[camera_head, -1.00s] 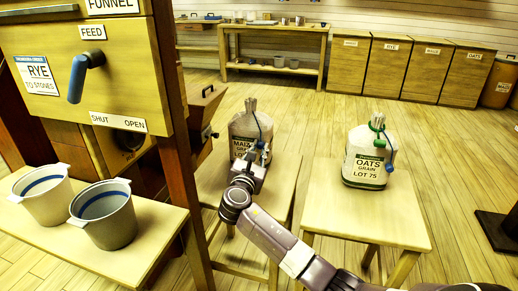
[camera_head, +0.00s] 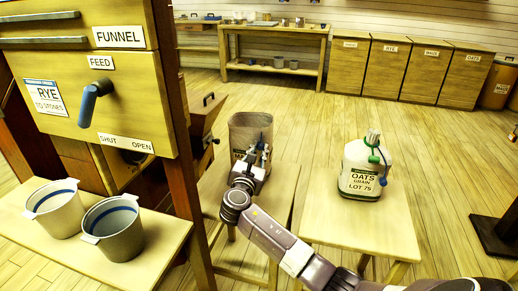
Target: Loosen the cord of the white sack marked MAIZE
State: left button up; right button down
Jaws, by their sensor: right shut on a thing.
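The MAIZE sack (camera_head: 238,127) stands on the left wooden stool, left of centre. Its top is wide open, with a broad round mouth and a brownish inside. The gripper hides much of its front, and its label cannot be read now. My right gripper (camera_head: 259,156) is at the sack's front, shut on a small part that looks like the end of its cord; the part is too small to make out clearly. My left gripper is not in view.
Wooden bins (camera_head: 396,68) line the back.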

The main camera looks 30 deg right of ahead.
jog(key=shift+r, duration=0.15)
jog(key=c, duration=1.8)
grip_release()
jog(key=v, duration=1.2)
